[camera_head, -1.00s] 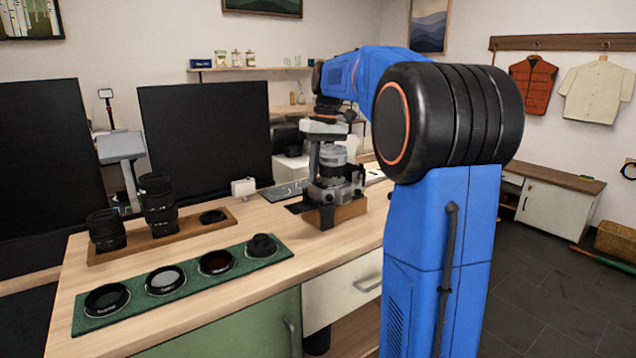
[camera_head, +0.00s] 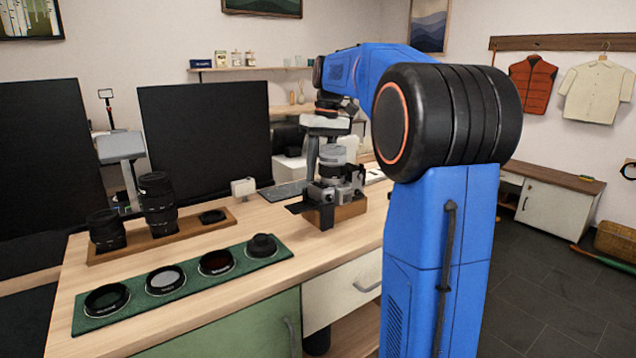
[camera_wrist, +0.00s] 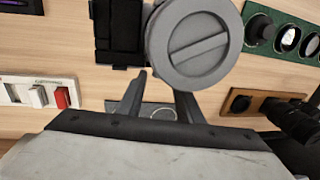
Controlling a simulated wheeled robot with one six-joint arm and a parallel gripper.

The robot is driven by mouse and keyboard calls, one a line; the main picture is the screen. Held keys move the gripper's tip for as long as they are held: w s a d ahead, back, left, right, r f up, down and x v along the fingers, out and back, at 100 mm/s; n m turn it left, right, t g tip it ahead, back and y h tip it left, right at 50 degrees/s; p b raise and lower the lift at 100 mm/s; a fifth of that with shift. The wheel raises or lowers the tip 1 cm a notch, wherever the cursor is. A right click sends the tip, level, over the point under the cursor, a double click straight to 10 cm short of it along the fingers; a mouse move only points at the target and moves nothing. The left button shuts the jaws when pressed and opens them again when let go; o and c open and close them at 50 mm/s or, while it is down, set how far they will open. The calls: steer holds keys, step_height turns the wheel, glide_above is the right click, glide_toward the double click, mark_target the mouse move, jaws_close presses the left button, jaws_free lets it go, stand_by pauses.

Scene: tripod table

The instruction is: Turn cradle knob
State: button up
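A round grey knob with a raised bar across its face (camera_wrist: 195,45) fills the top middle of the wrist view. In the head view it appears as the grey round top (camera_head: 333,155) of the device on a wooden block (camera_head: 345,211), which I take for the cradle. A black part of it (camera_wrist: 119,30) lies left of the knob in the wrist view. My gripper (camera_wrist: 163,88) points down with its two fingers apart and nothing seen between them. The fingers appear beside the knob's lower edge in that view; contact cannot be told.
A green tray of round filters (camera_head: 215,276) and a wooden tray with black lenses (camera_head: 200,229) occupy the bench's left part. A dark monitor (camera_head: 205,140) stands behind. A small white box (camera_head: 243,187) sits near it. A white switch panel (camera_wrist: 40,94) lies left in the wrist view.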

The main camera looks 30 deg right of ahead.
steer(key=shift+d+r, duration=0.15)
steer(key=shift+r, duration=0.75)
steer(key=shift+d+r, duration=0.1)
steer(key=shift+r, duration=0.75)
steer(key=shift+a, duration=0.1)
